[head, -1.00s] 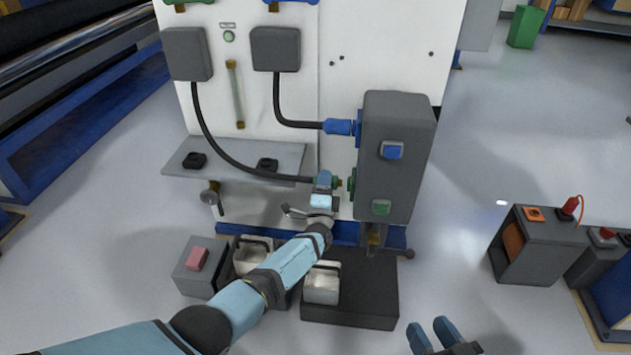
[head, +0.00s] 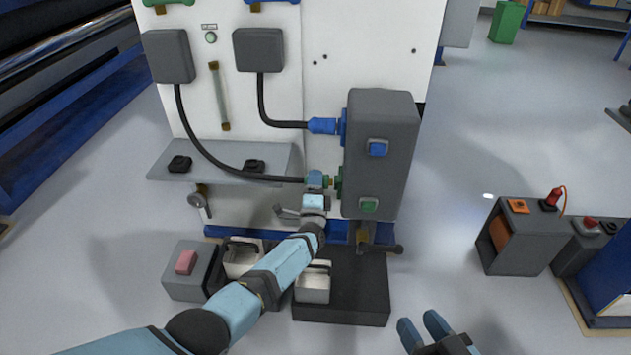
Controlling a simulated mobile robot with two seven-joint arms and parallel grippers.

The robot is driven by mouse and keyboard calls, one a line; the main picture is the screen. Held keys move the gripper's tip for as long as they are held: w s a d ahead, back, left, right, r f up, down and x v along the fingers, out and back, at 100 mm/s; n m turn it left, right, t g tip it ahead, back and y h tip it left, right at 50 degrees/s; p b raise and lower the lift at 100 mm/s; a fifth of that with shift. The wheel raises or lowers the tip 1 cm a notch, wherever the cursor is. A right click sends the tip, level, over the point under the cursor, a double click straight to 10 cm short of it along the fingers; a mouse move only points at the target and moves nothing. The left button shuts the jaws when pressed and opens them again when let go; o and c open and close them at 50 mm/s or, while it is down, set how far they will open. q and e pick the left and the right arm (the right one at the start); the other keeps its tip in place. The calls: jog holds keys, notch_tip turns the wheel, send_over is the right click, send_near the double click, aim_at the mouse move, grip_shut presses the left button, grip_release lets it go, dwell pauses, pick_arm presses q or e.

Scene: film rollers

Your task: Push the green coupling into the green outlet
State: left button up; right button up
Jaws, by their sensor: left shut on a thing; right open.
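The green coupling (head: 326,182) is at the end of a black cable, with a brass-coloured tip toward the right. My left gripper (head: 315,180) is shut on it and hides much of it. The green outlet (head: 339,183) is on the left side of the grey box (head: 375,155). The coupling is level with the outlet and very close to it. I cannot tell whether its tip has entered. My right gripper (head: 425,332) is open and empty at the bottom edge, over the floor.
A blue coupling (head: 323,125) sits in the blue outlet above. Metal bins and a black base stand below. Grey units (head: 525,240) stand at the right.

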pick_arm(q)
jog(key=shift+d+b, duration=0.3)
jog(key=shift+d, duration=0.4)
pick_arm(e)
jog(key=shift+f, duration=0.3)
dwell(0.5)
pick_arm(q)
jog(key=o, duration=1.1)
jog(key=shift+d, duration=0.1)
pick_arm(e)
jog(key=shift+r, duration=0.1)
